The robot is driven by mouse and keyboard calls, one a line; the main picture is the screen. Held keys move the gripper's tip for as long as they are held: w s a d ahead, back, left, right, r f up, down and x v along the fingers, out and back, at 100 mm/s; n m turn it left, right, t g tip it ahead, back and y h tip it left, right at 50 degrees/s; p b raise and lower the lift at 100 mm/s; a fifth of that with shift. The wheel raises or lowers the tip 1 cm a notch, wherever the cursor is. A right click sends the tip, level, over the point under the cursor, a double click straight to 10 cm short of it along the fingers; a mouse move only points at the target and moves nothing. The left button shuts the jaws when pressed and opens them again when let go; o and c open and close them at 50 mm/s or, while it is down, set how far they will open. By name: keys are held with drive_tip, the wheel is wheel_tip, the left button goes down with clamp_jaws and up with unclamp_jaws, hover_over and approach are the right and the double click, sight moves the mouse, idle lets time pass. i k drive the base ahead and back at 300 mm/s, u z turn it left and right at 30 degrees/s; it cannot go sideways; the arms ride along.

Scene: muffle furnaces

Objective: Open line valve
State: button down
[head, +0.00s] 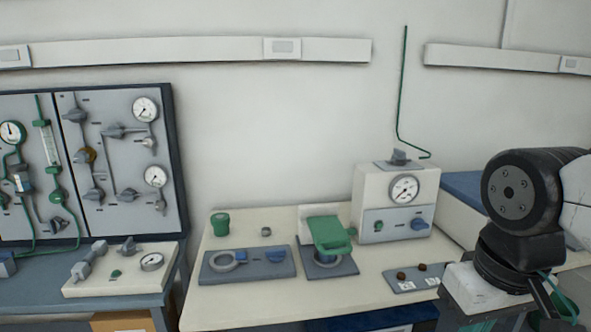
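Several valves could be the line valve, and no readable label tells which one is. A grey valve handle (399,157) sits on top of the white gauge box (370,190), near the lower end of a green tube (403,90). The box front has a round gauge (404,189) and a blue knob (418,224). The open or shut state of these valves is too small to tell. My gripper's fingers do not show; only my arm appears at the right.
The cream table (220,310) carries a green cup (220,224), a grey plate (247,264) with a ring and blue piece, and a green-lidded unit (329,236). A small plate with two brown knobs (416,277) lies near my arm. A white valve block (121,271) stands on the left bench.

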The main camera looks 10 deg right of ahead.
sight(398, 154)
drive_tip(key=z, duration=1.2)
drive_tip(key=i, duration=0.85)
drive_tip(key=u, duration=1.2)
